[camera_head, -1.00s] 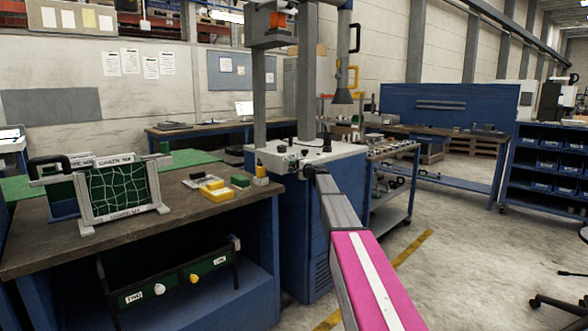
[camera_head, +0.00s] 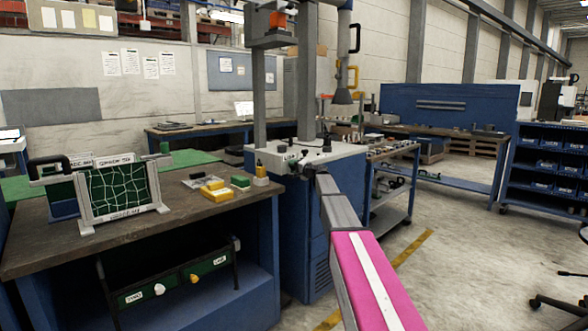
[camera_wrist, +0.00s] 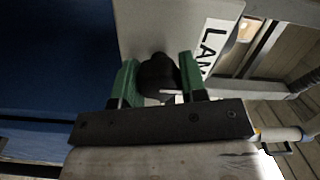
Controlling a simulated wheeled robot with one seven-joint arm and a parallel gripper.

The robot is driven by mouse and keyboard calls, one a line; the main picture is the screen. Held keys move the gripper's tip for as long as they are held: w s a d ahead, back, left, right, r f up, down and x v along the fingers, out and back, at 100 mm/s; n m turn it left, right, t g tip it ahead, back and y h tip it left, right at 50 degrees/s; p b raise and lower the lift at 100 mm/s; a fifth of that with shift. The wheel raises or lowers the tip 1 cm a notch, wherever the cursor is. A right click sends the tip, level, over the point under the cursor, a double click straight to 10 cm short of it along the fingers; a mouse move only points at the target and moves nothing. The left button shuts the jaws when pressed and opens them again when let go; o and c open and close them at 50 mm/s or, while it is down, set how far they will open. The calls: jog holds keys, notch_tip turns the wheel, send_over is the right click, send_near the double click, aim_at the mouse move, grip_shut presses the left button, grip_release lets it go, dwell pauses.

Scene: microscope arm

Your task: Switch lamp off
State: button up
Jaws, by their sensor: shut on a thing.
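In the wrist view, a round black knob (camera_wrist: 158,76) stands out from a pale panel (camera_wrist: 160,25). A white label (camera_wrist: 215,40) beside it shows letters starting "LAM"; the rest is cut off. My gripper (camera_wrist: 158,62) has its two green fingers on either side of the knob and is shut on it. Part of the knob is hidden between the fingers, and I cannot tell its setting. In the head view, my arm reaches to the front edge of the blue cabinet with the white top (camera_head: 318,157); the fingers and knob are too small to make out there.
A bench (camera_head: 140,235) stands at left with a netted frame (camera_head: 123,191) and yellow blocks (camera_head: 217,190). Below its top hangs a panel (camera_head: 178,276) with yellow and white knobs. A trolley (camera_head: 393,187) stands right of the cabinet.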

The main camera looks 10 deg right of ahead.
jog(key=o, duration=0.9)
jog(key=shift+o, duration=0.2)
jog(key=shift+s, duration=0.1)
jog(key=v, duration=1)
jog(key=shift+s+d, duration=0.2)
jog(key=shift+s, duration=0.05)
